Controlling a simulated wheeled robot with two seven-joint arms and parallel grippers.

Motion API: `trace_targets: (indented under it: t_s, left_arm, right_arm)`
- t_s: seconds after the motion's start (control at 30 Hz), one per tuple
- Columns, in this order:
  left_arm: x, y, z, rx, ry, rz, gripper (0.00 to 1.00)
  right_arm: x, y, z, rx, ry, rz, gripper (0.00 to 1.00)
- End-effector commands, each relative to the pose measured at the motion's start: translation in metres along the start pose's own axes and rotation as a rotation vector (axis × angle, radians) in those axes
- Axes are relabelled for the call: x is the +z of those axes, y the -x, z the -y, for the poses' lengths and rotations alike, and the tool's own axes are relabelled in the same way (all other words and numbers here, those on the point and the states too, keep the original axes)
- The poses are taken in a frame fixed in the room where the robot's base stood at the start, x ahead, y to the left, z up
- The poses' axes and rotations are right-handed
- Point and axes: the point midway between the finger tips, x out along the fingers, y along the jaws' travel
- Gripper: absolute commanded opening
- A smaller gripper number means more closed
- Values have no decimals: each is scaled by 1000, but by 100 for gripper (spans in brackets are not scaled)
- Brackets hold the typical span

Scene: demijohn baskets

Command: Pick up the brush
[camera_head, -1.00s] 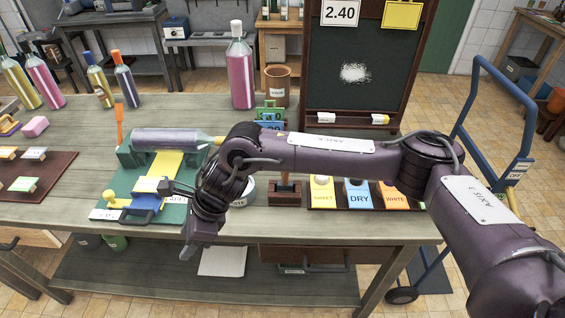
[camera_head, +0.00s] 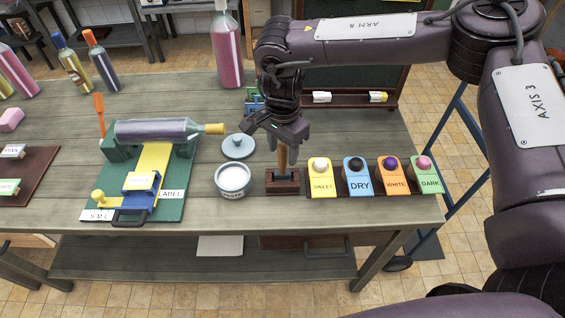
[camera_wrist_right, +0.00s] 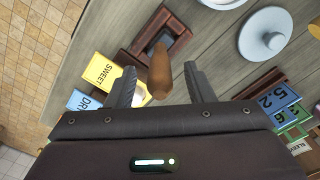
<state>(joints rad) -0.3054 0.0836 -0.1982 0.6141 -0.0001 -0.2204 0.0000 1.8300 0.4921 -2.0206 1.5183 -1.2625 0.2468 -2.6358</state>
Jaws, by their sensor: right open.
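The brush (camera_head: 283,157) stands upright in a small dark wooden holder (camera_head: 282,187), its brown wooden handle up. The holder hides its lower end. My right gripper (camera_head: 279,137) is open and points down over the handle. In the right wrist view the handle (camera_wrist_right: 159,72) shows between the two spread fingers of my right gripper (camera_wrist_right: 160,84), with gaps on both sides. The holder (camera_wrist_right: 153,38) lies beyond it. My left gripper is out of view.
An open paste jar (camera_head: 232,180) and its lid (camera_head: 238,147) sit left of the holder. Coloured label blocks (camera_head: 358,178) stand close on its right. A bottle (camera_head: 158,130) lies on the green labelling stand (camera_head: 117,150). A tall pink bottle (camera_head: 228,50) stands behind.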

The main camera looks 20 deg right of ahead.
Motion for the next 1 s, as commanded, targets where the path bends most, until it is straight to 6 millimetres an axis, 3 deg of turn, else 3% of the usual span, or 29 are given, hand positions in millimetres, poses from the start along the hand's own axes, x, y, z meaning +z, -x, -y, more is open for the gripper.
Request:
trace_targets:
  t_s: [0.03,0.2,0.47,0.83,1.0]
  left_arm:
    - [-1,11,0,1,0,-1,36]
    - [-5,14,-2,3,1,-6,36]
    - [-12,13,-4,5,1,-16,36]
    - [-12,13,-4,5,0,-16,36]
    - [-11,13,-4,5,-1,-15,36]
  right_arm:
    - [1,-4,-2,5,0,1,48]
    - [0,-24,-1,2,-1,0,48]
    - [0,-28,-1,-1,-1,0,48]
    - [0,-28,-1,-1,-1,0,0]
    - [0,-27,0,-1,-2,0,0]
